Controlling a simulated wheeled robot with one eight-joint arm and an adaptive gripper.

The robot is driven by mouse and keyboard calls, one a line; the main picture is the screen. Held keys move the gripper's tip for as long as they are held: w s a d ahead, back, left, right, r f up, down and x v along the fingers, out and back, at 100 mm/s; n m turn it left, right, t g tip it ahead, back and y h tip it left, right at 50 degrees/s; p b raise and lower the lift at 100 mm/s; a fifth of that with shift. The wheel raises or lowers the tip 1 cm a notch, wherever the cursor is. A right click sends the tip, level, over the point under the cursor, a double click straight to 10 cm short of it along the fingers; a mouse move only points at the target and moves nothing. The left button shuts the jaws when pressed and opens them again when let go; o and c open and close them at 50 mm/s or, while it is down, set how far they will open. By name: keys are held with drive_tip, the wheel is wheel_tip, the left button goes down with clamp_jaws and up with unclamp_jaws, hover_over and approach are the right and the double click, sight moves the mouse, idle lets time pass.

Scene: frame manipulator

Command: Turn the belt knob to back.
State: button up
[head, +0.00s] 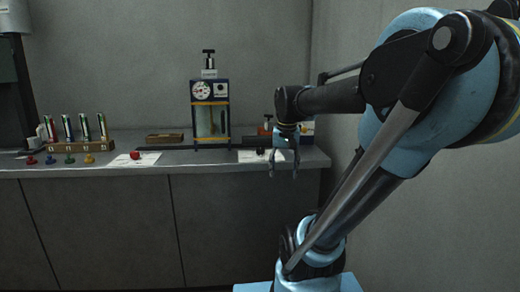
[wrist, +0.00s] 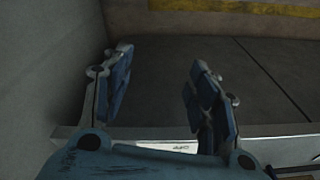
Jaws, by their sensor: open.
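My gripper (head: 284,170) hangs with its fingers pointing down at the right end of the counter, over the front edge in the head view. It is open and nothing is between its fingers. In the wrist view its two blue-padded fingers (wrist: 160,75) stand apart. A small dark knob (head: 262,150) sits on a white sheet (head: 250,157) just left of my gripper. I cannot tell which is the belt knob, or read any marking.
The counter (head: 190,163) runs along the back wall. A blue-framed machine with a gauge (head: 210,112) stands at its back. A wooden rack (head: 82,145) with several coloured cylinders is at left, and a wooden tray (head: 165,138) lies between. A wall closes the right side.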

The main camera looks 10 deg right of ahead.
drive_tip(key=w+a+r+m, duration=0.2)
drive_tip(key=w+r+m, duration=0.1)
drive_tip(key=w+r, duration=1)
wheel_tip(320, 180, up, 3)
drive_tip(key=m+g, duration=0.2)
drive_tip(key=m, duration=0.1)
hover_over(260, 148)
wheel_tip(260, 148, down, 17)
drive_tip(key=shift+w+d+f, duration=0.1)
drive_tip(key=shift+w, duration=0.05)
drive_tip(key=c, duration=1.1)
